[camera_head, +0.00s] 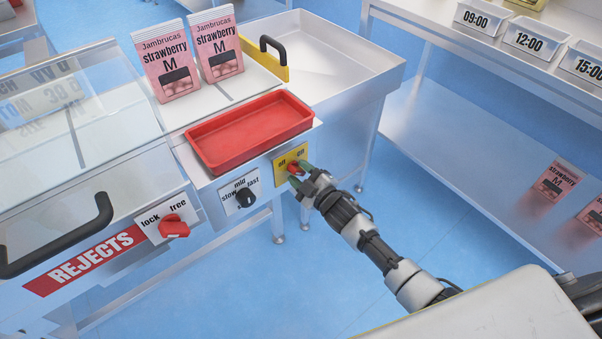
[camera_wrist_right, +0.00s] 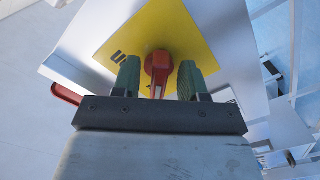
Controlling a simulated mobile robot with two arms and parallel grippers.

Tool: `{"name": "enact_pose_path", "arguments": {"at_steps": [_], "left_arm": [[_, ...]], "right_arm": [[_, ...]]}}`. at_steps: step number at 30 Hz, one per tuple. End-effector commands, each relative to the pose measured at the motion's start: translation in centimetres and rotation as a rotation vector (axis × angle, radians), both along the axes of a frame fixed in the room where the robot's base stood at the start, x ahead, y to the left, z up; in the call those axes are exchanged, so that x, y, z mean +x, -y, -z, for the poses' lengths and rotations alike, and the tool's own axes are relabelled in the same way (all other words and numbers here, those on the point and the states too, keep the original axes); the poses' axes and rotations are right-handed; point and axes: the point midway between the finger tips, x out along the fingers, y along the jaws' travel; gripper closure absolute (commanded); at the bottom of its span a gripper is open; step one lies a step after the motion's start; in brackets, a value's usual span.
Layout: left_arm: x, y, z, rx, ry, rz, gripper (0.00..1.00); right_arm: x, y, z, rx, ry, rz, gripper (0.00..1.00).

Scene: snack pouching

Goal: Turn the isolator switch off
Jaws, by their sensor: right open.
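The isolator switch is a red knob (camera_head: 295,168) on a yellow plate (camera_head: 280,163) marked "off" and "on", on the front of the machine. My right gripper (camera_head: 300,172) is at the switch, its green fingertips close to the knob. In the right wrist view, the red knob (camera_wrist_right: 158,70) stands between the two open fingers of the gripper (camera_wrist_right: 158,82), in front of the yellow plate (camera_wrist_right: 200,35). I see small gaps between fingers and knob. The knob's exact setting is hard to read because the gripper partly covers it. My left gripper is not in view.
Left of the switch are a black speed knob (camera_head: 245,197) and a red lock/free knob (camera_head: 173,227). A red tray (camera_head: 250,133) sits above. Two pink strawberry pouches (camera_head: 164,65) stand on the belt. A shelf with labelled bins (camera_head: 527,40) is at the right.

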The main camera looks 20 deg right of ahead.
Motion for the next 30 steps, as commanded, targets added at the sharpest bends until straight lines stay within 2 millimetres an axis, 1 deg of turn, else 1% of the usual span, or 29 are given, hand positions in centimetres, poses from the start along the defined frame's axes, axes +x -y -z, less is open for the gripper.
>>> {"name": "enact_pose_path", "arguments": {"at_steps": [2,5,9,15,18,21,24,30], "left_arm": [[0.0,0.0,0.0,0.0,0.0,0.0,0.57],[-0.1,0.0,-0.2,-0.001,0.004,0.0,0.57],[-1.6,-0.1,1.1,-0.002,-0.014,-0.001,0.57],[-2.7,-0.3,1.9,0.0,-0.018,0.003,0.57],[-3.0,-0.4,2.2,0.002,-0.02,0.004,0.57],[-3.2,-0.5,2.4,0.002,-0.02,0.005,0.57],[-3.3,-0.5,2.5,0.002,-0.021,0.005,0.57],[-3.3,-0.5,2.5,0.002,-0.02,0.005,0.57]], "right_arm": [[-0.2,0.1,0.0,0.0,0.0,0.0,0.57],[-1.0,0.4,0.0,0.001,-0.001,0.001,0.57],[-3.5,1.3,0.0,0.0,-0.003,0.0,0.57],[-7.3,2.7,0.0,-0.001,-0.003,0.001,0.57],[-8.7,3.2,0.0,-0.001,-0.002,0.001,0.57],[-9.7,3.5,0.0,0.0,-0.001,0.0,0.57],[-10.1,3.7,0.0,-0.001,0.0,0.0,0.57],[-10.2,3.7,0.0,-0.001,0.0,0.0,0.57]]}}
